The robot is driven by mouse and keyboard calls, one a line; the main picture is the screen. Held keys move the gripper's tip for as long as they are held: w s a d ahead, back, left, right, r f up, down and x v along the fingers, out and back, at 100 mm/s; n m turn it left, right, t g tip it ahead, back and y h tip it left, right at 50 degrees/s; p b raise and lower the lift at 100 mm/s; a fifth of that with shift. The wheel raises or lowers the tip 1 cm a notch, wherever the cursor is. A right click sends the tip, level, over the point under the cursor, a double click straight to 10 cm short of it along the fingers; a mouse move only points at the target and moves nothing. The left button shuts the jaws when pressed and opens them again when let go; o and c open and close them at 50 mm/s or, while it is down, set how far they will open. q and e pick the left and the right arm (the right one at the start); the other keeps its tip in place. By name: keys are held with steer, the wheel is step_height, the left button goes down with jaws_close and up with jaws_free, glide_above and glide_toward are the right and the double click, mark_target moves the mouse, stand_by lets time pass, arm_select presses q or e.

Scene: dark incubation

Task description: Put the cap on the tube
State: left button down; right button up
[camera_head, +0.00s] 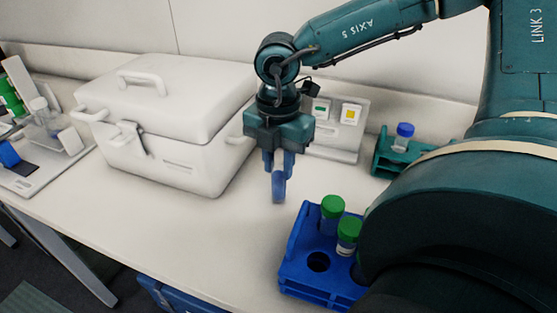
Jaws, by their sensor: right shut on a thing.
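My right gripper (278,160) points down above the bench between the white box and the blue rack. It is shut on a small blue thing (279,188), which looks like a cap seen edge-on, though its shape is hard to tell. A blue rack (300,285) at the lower middle holds tubes with green caps, a rear one (332,207) and a nearer one (348,230). Part of another tube shows beside my arm. A tube with a blue cap (404,131) stands in a teal rack (382,158) at the back right. No open tube is clearly visible. My left gripper is not in view.
A white lidded box (165,120) stands left of the gripper. Behind the gripper is a pale panel (345,140) with green and yellow squares. A tray of labware (50,165) is at far left. My arm hides the right side. The front-middle bench is clear.

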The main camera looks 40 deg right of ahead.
steer(key=shift+f, duration=0.1)
steer(key=o, duration=0.5)
steer(key=shift+f+b, duration=0.1)
steer(key=shift+b, duration=0.25)
steer(key=o, duration=0.5)
steer(key=shift+w+r+p, duration=0.1)
steer(key=shift+r+p, duration=0.3)
steer(key=shift+r, duration=0.3)
step_height(320, 180, up, 11)
steer(key=shift+r, duration=0.1)
